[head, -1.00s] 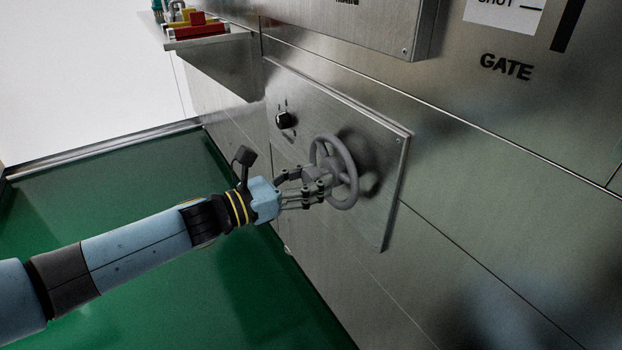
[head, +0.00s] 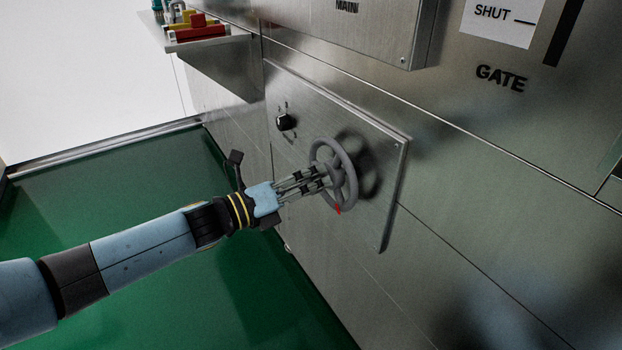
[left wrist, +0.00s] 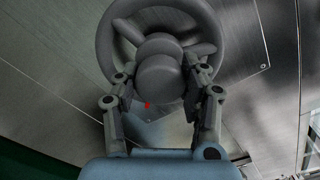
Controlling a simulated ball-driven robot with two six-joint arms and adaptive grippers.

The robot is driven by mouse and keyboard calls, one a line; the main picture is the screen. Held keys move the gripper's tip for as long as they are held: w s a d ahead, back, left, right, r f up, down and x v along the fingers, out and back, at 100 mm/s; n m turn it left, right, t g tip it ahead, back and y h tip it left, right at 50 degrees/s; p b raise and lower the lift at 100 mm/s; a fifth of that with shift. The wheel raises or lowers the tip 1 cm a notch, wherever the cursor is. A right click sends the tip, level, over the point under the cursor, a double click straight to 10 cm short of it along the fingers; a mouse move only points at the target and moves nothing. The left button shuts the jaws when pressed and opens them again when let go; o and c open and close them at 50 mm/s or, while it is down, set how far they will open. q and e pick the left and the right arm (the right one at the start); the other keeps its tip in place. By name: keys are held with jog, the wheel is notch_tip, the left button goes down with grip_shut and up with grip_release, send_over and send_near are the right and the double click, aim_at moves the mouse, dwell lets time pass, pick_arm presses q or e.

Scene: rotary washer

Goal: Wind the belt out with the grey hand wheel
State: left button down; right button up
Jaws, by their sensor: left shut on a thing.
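The grey hand wheel (head: 349,165) stands out from a metal plate on the machine's front. A small red mark (head: 338,209) shows at the bottom of its rim in the head view, and a red mark also shows below the hub in the left wrist view (left wrist: 148,105). My left gripper (head: 325,178) is shut on the wheel's hub, with its fingers on both sides of the hub in the left wrist view (left wrist: 161,78). The belt is not in view. My right gripper is not in view.
A small black knob (head: 286,122) sits on the plate to the upper left of the wheel. A shelf (head: 215,42) with red and yellow items juts out at the upper left. A box marked MAIN (head: 370,30) overhangs above. The green floor (head: 120,200) is clear.

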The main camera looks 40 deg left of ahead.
pick_arm(q)
jog(key=n, duration=0.2)
jog(key=shift+n+p, duration=0.35)
jog(key=shift+n, duration=0.65)
jog(key=c, duration=0.7)
grip_release()
jog(key=shift+o, duration=0.2)
jog(key=shift+s+a, duration=0.1)
jog(key=v, duration=1.2)
